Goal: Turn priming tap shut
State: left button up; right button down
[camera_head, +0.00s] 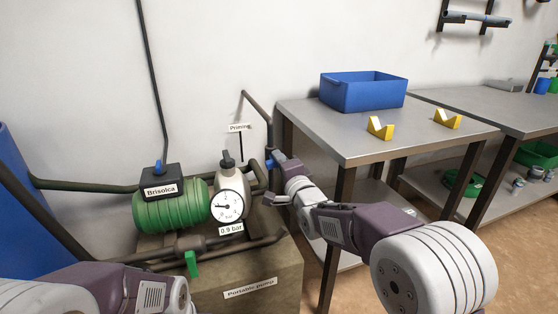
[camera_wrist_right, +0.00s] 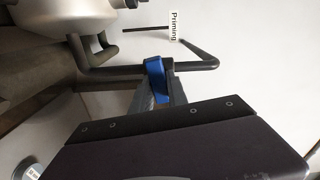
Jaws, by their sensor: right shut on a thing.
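The priming tap has a blue handle (camera_wrist_right: 155,80) on a dark pipe below the "Priming" sign (camera_head: 238,128). In the head view only a small bit of blue (camera_head: 269,162) shows beside my right gripper (camera_head: 276,161). In the right wrist view my right gripper (camera_wrist_right: 160,92) is shut on the blue handle, with its grey fingers on either side. The handle's far end stands out past the fingers. My left arm's link shows at the bottom left of the head view; its gripper is out of view.
A green pump (camera_head: 170,208) labelled "Brisolca" and a gauge (camera_head: 227,206) marked 0.9 bar stand left of the tap. A green lever (camera_head: 192,263) hangs from the front pipe. A steel table (camera_head: 350,150) with a blue bin (camera_head: 363,91) and yellow blocks stands right.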

jog(key=shift+f+m, duration=0.1)
jog(key=shift+m, duration=1.1)
jog(key=shift+f, duration=0.1)
jog(key=c, duration=1.3)
grip_release()
jog(key=shift+s+d+p, duration=0.1)
jog(key=shift+s+p, duration=0.15)
jog(key=shift+p, duration=0.05)
jog(key=p+v, duration=0.2)
jog(key=v, duration=0.6)
jog(key=shift+s+p, duration=0.3)
jog(key=shift+p, duration=0.05)
jog(key=shift+d, duration=0.1)
